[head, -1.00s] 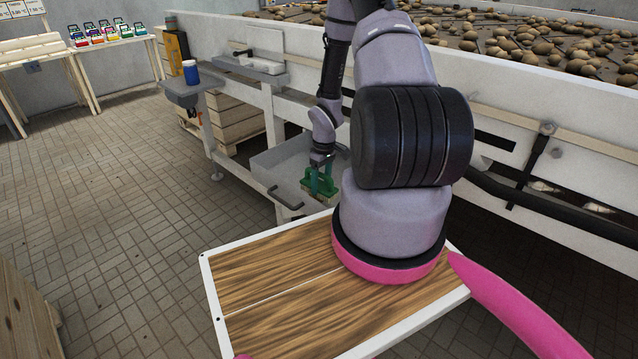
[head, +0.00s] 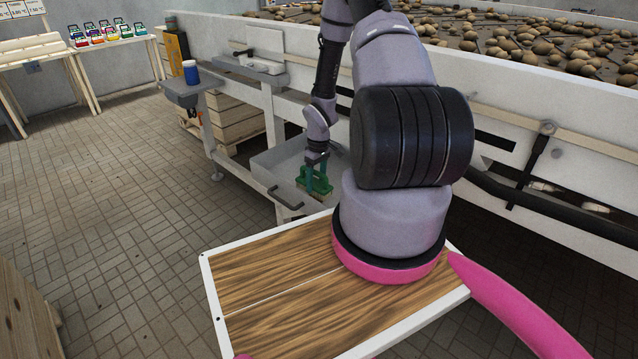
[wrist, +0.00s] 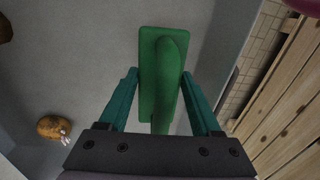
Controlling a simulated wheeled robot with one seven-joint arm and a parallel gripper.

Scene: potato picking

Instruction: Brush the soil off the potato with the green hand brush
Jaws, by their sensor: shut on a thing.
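My gripper (head: 316,174) reaches down into a grey tray (head: 273,167) below the white machine. It is shut on the handle of the green hand brush (head: 318,187). In the wrist view the brush (wrist: 158,98) lies between the teal fingers of my gripper (wrist: 160,76), with its long green back facing the camera. The bristles are hidden there. A brown potato (wrist: 54,127) with a few pale marks lies on the tray floor (wrist: 85,70), left of the brush and apart from it. I cannot make out the potato in the head view.
A dark brown lump (wrist: 5,28) is cut off at the wrist view's upper left. The tray's wall (wrist: 218,45) runs close on the brush's right. A blue jar (head: 191,73) stands on a side shelf. Wooden crates (head: 234,122) are stacked below the machine.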

